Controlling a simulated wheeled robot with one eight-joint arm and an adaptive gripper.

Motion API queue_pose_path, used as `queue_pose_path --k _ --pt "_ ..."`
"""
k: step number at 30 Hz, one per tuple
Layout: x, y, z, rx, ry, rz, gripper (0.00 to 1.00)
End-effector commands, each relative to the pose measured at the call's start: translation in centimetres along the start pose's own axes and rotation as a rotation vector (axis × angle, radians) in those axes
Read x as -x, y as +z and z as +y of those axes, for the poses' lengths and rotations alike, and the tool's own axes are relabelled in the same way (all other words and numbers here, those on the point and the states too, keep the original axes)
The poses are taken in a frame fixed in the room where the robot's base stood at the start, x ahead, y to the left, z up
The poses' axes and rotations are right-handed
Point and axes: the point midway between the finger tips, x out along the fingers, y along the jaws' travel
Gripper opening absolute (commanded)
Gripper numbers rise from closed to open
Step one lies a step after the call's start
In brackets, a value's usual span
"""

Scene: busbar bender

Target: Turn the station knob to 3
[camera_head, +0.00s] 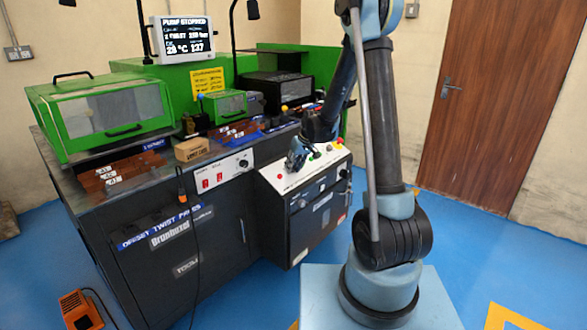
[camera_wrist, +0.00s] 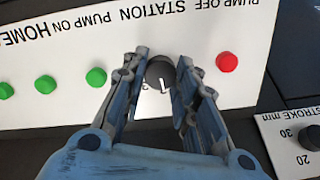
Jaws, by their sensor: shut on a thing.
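The station knob (camera_wrist: 159,73) is a dark round knob on the white control panel (camera_wrist: 60,60), below the upside-down word STATION in the wrist view. My gripper (camera_wrist: 163,60) has one finger on each side of the knob and is shut on it. A numeral that looks like 1 shows beside the knob between the fingers; the other numerals and the knob's pointer are hidden or too small to tell. In the head view my gripper (camera_head: 296,156) is at the sloped panel (camera_head: 272,172), and the knob is hidden there.
A red button (camera_wrist: 227,62) sits right of my fingers, and green buttons (camera_wrist: 96,77) sit to the left. A stroke dial (camera_wrist: 310,138) is at lower right.

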Motion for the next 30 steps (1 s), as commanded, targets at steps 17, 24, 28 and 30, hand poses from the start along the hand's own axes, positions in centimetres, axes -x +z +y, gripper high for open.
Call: queue_pose_path --k 17,24,28,30 --pt "0.03 -0.03 0.36 -0.54 -0.024 0.002 0.04" --pt "0.03 0.0 0.46 -0.721 -0.033 0.003 0.04" --pt "0.03 0.01 0.51 -0.793 -0.035 0.004 0.04" --pt "0.03 0.02 0.53 -0.822 -0.037 0.004 0.04"
